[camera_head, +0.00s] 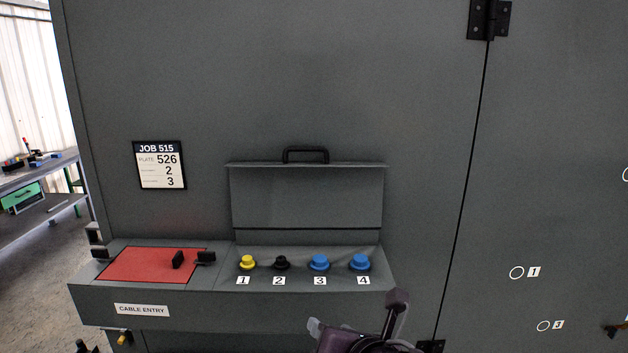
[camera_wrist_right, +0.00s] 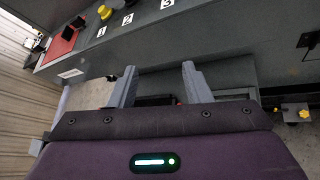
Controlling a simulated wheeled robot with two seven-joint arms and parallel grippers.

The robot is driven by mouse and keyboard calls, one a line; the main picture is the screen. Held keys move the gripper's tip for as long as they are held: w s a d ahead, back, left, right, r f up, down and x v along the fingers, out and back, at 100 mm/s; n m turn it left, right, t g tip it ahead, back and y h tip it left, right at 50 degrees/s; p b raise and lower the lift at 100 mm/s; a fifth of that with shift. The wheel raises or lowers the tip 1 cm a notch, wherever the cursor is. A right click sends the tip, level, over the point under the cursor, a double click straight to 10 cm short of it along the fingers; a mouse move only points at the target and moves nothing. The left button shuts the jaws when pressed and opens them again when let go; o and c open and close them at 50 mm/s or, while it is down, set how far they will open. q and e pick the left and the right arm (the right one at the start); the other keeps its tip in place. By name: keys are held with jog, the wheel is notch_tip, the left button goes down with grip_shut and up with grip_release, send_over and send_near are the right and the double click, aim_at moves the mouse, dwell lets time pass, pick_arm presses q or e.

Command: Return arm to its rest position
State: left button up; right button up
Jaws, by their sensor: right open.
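My right gripper (camera_head: 355,312) shows at the bottom of the head view, below and in front of the ledge with the numbered knobs. In the right wrist view its two grey fingers (camera_wrist_right: 160,70) are spread apart with nothing between them. The gripper is clear of the knobs. Most of the right arm is out of frame. My left gripper is not in view.
The grey enclosure (camera_head: 330,80) fills the view. Its ledge bears a yellow knob (camera_head: 247,262), a black knob (camera_head: 281,262), two blue knobs (camera_head: 319,262) and a red panel (camera_head: 140,264). A raised lid (camera_head: 306,198) stands behind. A workbench (camera_head: 35,175) is far left.

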jog(key=s+d+f+m+g+h, duration=0.25)
jog(key=s+d+f+m, duration=0.4)
jog(key=m, duration=0.45)
jog(key=s+d+f+m+g+h, duration=0.1)
jog(key=s+d+f+m+g, duration=0.2)
jog(key=s+d+f+m, duration=0.55)
jog(key=s+d+f+m+g+h, duration=0.15)
jog(key=s+f+m+g, duration=0.35)
jog(key=m, duration=0.9)
notch_tip(320, 180, down, 33)
jog(key=b, duration=0.6)
pick_arm(q)
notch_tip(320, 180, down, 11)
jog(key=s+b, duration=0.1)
jog(key=b, duration=0.4)
pick_arm(e)
jog(key=s+d+f, duration=0.1)
jog(key=s+f, duration=0.9)
jog(key=f, duration=0.3)
jog(key=s+d+f+n, duration=0.1)
jog(key=s+d+f, duration=0.1)
jog(key=s+f, duration=0.8)
notch_tip(320, 180, down, 4)
jog(key=shift+d+r, duration=0.15)
jog(key=shift+d, duration=0.1)
